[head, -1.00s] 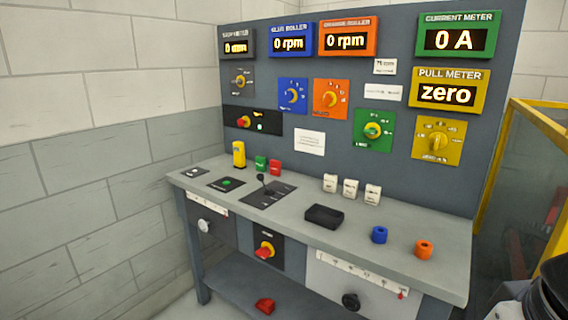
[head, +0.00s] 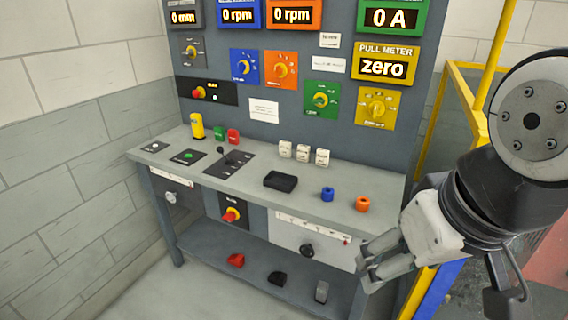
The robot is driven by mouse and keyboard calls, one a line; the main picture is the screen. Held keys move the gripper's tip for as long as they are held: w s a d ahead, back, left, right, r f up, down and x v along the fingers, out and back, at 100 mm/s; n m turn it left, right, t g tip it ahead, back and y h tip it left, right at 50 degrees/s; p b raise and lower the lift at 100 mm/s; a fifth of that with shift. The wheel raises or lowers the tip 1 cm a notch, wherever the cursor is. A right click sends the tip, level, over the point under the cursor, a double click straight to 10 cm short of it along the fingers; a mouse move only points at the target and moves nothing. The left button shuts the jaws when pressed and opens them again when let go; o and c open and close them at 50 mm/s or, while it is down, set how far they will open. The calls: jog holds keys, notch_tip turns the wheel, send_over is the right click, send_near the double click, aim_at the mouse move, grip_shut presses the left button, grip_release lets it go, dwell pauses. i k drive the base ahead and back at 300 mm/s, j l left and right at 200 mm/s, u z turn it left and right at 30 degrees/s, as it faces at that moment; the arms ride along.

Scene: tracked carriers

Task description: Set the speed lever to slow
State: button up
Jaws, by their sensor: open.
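The speed lever (head: 221,151) is a black-knobbed stick standing on a dark marked plate (head: 229,163) on the bench top, left of centre. Its markings are too small to read, so I cannot tell its setting. My gripper (head: 372,262) is at the right, in front of the bench's front edge, with its grey fingers pointing left. It is open and empty, well apart from the lever.
The grey bench (head: 345,213) carries a black tray (head: 281,181), a blue ring (head: 327,194), an orange ring (head: 362,204) and several white blocks. Behind it stands a panel of dials and displays. A yellow frame (head: 427,130) rises at the right. Pedals sit on the lower shelf (head: 205,243).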

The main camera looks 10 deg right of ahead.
aim_at(219, 149)
jog(key=i+j, duration=0.2)
jog(key=j, duration=0.15)
jog(key=i+j, duration=0.15)
jog(key=j, duration=0.2)
jog(key=i+j, duration=0.2)
jog(key=j, duration=0.15)
jog(key=i+j, duration=0.2)
jog(key=j, duration=0.15)
